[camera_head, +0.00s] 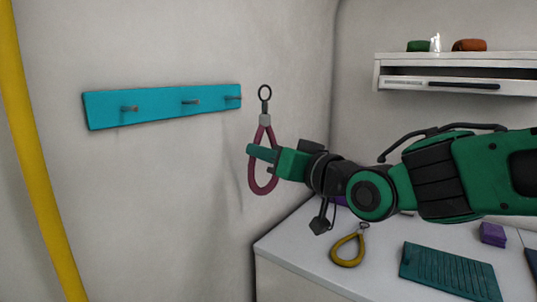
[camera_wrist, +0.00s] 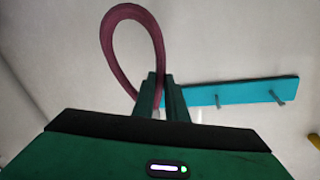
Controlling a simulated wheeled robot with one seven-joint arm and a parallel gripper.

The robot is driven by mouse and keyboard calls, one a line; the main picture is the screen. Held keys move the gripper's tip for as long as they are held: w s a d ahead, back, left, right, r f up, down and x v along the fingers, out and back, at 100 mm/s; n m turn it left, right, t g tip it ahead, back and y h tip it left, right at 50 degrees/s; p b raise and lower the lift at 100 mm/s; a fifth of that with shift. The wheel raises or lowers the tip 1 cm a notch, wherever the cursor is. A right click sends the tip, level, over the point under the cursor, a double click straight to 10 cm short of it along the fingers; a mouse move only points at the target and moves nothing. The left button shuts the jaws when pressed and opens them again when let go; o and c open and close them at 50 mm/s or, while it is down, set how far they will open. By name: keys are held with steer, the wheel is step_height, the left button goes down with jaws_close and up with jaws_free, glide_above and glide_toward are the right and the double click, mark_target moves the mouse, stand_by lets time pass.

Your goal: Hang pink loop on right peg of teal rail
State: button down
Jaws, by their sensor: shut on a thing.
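The teal rail (camera_head: 160,105) is fixed to the left wall and carries three short pegs. Its right peg (camera_head: 238,97) is at the end nearest my gripper. My gripper (camera_head: 262,153) is shut on the pink loop (camera_head: 263,182), which hangs upright with a grey clasp and a dark ring at its top. The loop is just right of the rail and apart from the right peg in the head view. In the wrist view, the pink loop (camera_wrist: 133,45) curves up beside the fingers (camera_wrist: 160,92), and the teal rail (camera_wrist: 240,91) lies behind to the right, partly hidden by a finger.
A white counter (camera_head: 300,262) below holds a yellow loop (camera_head: 347,250), a teal ridged mat (camera_head: 447,270) and a purple block (camera_head: 492,234). A shelf (camera_head: 460,62) is on the back wall. A yellow pole (camera_head: 35,170) stands at far left. The wall below the rail is clear.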

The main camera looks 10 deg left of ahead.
steer(key=w+a+f, duration=0.1)
steer(key=w+a, duration=0.2)
steer(key=a, duration=0.4)
steer(key=shift+a+f, duration=0.2)
steer(key=shift+f, duration=0.15)
stand_by(0.7)
stand_by(0.7)
steer(key=c, duration=1.7)
jaws_free()
